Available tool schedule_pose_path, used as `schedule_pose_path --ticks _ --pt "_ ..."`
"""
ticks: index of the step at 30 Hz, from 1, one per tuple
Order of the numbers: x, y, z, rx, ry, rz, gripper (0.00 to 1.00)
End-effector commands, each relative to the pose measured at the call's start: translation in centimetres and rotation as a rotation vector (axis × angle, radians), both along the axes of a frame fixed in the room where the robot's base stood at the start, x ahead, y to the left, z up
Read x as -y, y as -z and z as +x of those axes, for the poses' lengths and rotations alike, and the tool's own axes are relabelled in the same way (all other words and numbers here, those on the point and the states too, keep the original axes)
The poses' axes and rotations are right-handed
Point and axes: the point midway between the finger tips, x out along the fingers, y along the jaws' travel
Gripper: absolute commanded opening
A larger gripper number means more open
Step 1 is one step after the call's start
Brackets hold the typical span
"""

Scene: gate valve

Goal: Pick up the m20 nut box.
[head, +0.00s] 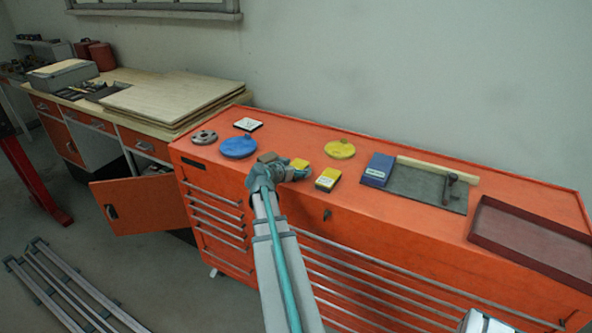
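Several small boxes lie on the orange tool cabinet (400,215), and their labels are too small to read, so I cannot tell which is the m20 nut box. A yellow box with dark sides (328,179) lies to the right of my gripper (303,173). A second yellow box (300,163) lies just behind the gripper, partly hidden by it. A brownish box (267,157) shows behind my wrist. A blue box (378,170) lies farther right. My gripper is low over the cabinet top, pointing right. Its fingers are too small to tell whether they are open or shut.
A blue disc (238,147), a grey flange (204,137) and a white box (248,124) lie to the left. A yellow disc (339,149) lies behind. A dark mat (430,187) with a tool and an empty-looking red tray (530,241) occupy the right.

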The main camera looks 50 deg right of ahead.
Motion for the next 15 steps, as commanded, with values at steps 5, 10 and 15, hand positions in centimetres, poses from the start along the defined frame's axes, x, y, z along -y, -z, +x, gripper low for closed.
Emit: schedule_pose_path --ticks 5,10,15 --pt "-0.02 -0.02 0.01 0.0 0.0 0.0 0.55" --pt "-0.02 -0.02 0.0 0.0 0.0 0.0 0.26" --pt "-0.01 -0.11 0.01 -0.001 0.0 -0.002 0.03"
